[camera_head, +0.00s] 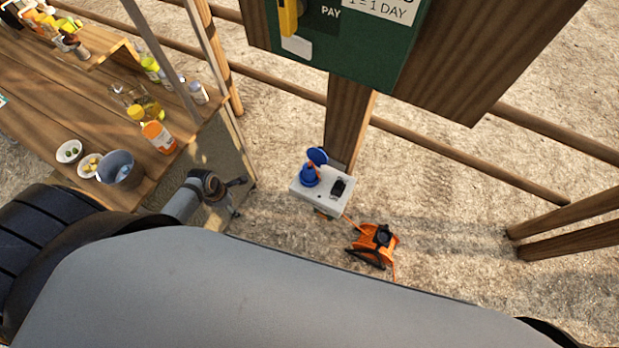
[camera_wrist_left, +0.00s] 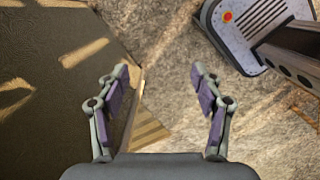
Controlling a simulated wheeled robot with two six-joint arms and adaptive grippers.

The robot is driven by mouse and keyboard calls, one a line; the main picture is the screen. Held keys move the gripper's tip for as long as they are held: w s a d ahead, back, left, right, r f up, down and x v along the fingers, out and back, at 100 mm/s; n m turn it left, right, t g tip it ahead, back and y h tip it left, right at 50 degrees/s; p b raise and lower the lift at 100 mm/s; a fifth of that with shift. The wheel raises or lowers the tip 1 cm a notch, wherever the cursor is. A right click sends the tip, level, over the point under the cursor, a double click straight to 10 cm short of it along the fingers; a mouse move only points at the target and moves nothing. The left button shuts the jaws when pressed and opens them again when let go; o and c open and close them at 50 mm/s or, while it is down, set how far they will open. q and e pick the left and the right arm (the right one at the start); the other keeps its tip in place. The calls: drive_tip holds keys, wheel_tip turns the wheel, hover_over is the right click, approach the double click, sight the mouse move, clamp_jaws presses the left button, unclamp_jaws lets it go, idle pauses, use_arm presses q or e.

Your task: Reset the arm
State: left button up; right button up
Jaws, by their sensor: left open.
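My left gripper (camera_head: 238,197) hangs beside the right end of the wooden tailgate table, at the end of my arm coming in from the left. In the left wrist view my left gripper (camera_wrist_left: 161,72) has its two purple-padded fingers spread wide apart. Nothing is between them; sandy ground and a board edge show behind. A large grey part of my own body fills the bottom of the head view. My right gripper is not in view.
The table (camera_head: 60,115) holds bowls, a grey bucket (camera_head: 118,169) and several bottles. Right of my gripper stand a wooden post (camera_head: 347,125) with a socket box (camera_head: 322,193) and an orange cable reel (camera_head: 376,243) on the ground. A green pay sign (camera_head: 360,55) hangs above.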

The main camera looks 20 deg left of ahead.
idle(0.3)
use_arm(q)
drive_tip(key=s+f+m+y+b, duration=0.25)
drive_tip(key=s+f+m, duration=0.55)
drive_tip(key=f+m, duration=0.45)
drive_tip(key=s+d+f+m+b, duration=0.2)
drive_tip(key=s+d+f+m, duration=0.5)
drive_tip(key=s+f+m, duration=0.4)
drive_tip(key=s+m, duration=0.1)
drive_tip(key=m, duration=0.3)
drive_tip(key=shift+s+h, duration=0.35)
drive_tip(key=shift+s, duration=0.05)
